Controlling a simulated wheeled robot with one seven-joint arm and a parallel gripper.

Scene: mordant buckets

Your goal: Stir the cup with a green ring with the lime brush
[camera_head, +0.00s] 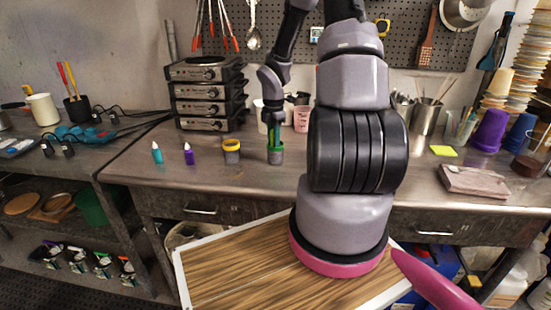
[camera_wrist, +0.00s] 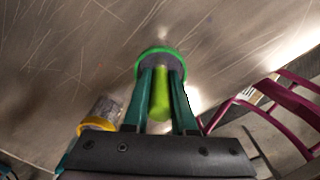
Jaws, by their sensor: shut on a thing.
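The cup with a green ring (camera_head: 276,157) stands upright on the metal bench, left of my arm in the head view. In the wrist view its green ring (camera_wrist: 142,62) shows just beyond my fingertips. My gripper (camera_head: 275,138) points down at this cup, with its green fingers right at the cup's mouth. In the wrist view my gripper (camera_wrist: 161,80) is shut on the lime brush (camera_wrist: 160,103), which lies between the two fingers and lines up with the ring. The brush's far end is hidden, so I cannot tell how deep it is in the cup.
A cup with a yellow ring (camera_head: 232,152) stands close to the left; it also shows in the wrist view (camera_wrist: 98,124). Purple (camera_head: 188,154) and teal (camera_head: 157,153) bottles stand farther left. A pink cup (camera_head: 301,119) is behind. The bench front is clear.

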